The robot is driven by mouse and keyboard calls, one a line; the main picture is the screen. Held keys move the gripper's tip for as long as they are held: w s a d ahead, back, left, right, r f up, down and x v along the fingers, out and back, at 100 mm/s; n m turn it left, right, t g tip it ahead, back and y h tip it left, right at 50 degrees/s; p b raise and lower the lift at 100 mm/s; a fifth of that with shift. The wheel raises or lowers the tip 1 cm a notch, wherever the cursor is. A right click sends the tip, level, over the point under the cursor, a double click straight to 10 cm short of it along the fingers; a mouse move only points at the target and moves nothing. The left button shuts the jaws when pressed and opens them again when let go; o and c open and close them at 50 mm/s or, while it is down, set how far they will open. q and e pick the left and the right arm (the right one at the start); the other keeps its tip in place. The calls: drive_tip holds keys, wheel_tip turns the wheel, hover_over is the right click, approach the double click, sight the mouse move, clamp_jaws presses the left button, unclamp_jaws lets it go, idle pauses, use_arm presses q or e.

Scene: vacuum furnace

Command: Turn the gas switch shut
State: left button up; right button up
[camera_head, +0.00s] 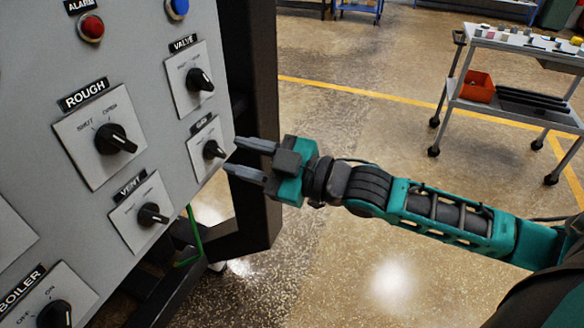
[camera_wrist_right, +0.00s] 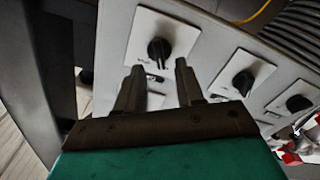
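The gas switch (camera_head: 212,150) is a black rotary knob on a small white plate at the right edge of the grey panel, below the valve switch. Its pale pointer mark faces right, and its plate lettering is too small to read. My right gripper (camera_head: 233,155) is open and empty, its two fingers pointing left at this knob, with the tips near the panel edge. In the right wrist view, a black knob on a white plate (camera_wrist_right: 159,50), apparently the gas switch, shows beyond the open fingers (camera_wrist_right: 159,67). I see no contact. My left gripper is not in view.
Nearby on the panel are the valve (camera_head: 199,79), rough (camera_head: 115,140), vent (camera_head: 152,214) and boiler (camera_head: 55,314) knobs. A dark frame post (camera_head: 252,110) stands behind the panel's right edge. A trolley (camera_head: 520,45) stands at back right; the floor between is clear.

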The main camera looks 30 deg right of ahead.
drive_tip(key=v, duration=0.9)
drive_tip(key=shift+s+d, duration=0.25)
drive_tip(key=shift+s, duration=0.1)
idle(0.4)
drive_tip(key=d+f+m+h, duration=0.3)
drive_tip(key=f+m+h, duration=0.3)
drive_tip(key=f, duration=0.7)
drive_tip(key=s+a+f+m+g+h, duration=0.1)
drive_tip(key=s+a+f+m, duration=0.1)
drive_tip(key=f, duration=0.5)
drive_tip(key=s+a+f+m+g+h, duration=0.2)
drive_tip(key=s+a+f+m, duration=0.1)
drive_tip(key=f, duration=0.5)
drive_tip(key=shift+s+a+f, duration=0.15)
drive_tip(key=shift+s+a, duration=0.15)
drive_tip(key=shift+a, duration=0.5)
